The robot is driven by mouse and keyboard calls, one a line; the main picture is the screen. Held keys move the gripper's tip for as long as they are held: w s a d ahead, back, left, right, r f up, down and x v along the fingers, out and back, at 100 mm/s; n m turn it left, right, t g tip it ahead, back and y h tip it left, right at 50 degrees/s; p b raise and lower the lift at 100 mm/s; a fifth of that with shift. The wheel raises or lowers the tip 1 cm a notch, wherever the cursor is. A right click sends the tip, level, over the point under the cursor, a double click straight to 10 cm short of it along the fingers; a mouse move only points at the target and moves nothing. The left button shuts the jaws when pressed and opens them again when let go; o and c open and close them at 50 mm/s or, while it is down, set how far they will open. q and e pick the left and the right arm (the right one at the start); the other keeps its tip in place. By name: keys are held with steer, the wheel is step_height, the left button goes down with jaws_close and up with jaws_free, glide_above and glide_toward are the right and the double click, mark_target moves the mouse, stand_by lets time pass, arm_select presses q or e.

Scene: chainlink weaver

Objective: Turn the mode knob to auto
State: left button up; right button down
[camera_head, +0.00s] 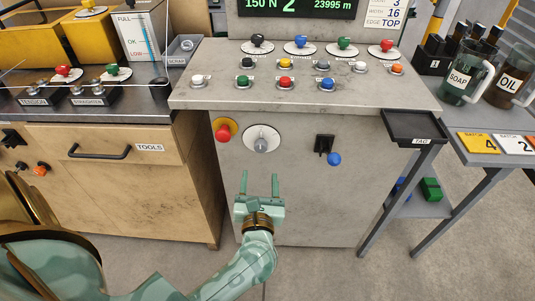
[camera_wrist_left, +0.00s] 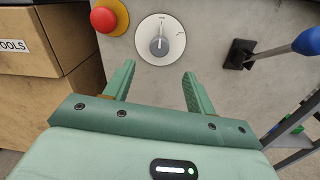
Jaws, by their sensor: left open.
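The mode knob (camera_head: 262,143) is a grey knob on a round white dial on the front panel of the console. It also shows in the left wrist view (camera_wrist_left: 159,44), with its pointer roughly upright; the dial's lettering is too small to read. My left gripper (camera_head: 260,180) is green, open and empty, below the knob in the head view. In the left wrist view its two fingers (camera_wrist_left: 154,82) point toward the panel, with the dial beyond and between them, apart from both. My right gripper is not in view.
A red mushroom button (camera_head: 223,132) on a yellow base sits just left of the dial. A blue-ended lever (camera_head: 333,158) on a black mount sits to the right. A small black tray (camera_head: 413,127) juts out at the console's right. The panel below the dial is clear.

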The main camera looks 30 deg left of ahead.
mark_target(261, 149)
arm_select(q)
steer(key=b+x, duration=0.1)
steer(key=x, duration=1)
steer(key=shift+s, duration=0.1)
steer(key=c, duration=1)
